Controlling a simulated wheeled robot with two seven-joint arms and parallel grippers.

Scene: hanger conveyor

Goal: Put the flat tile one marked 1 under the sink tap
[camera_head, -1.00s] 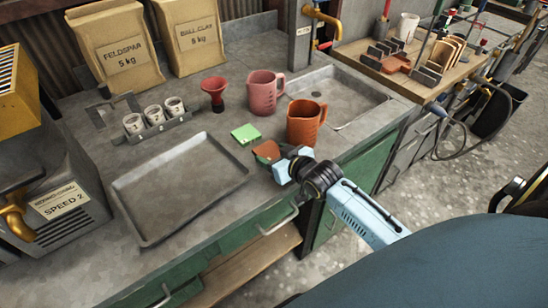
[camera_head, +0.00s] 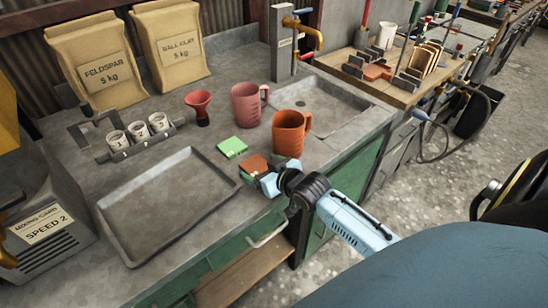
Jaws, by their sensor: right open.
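A flat green tile (camera_head: 232,148) lies on the counter just right of the large grey tray. A flat reddish-brown tile (camera_head: 257,164) lies to its lower right, right at the tip of my right gripper (camera_head: 267,178). My right gripper is open and low over the counter; I cannot tell whether its fingers touch the brown tile. No number is readable on either tile. The sink tap (camera_head: 304,32) is a yellow spout on a grey post at the back, above the sink basin (camera_head: 322,106). My left gripper is out of view.
An orange jug (camera_head: 290,135) stands just behind my right gripper, with a pink jug (camera_head: 247,103) and a red funnel (camera_head: 201,107) farther back. A grey tray (camera_head: 170,200) and a rack of numbered cups (camera_head: 139,135) are left. The basin looks empty.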

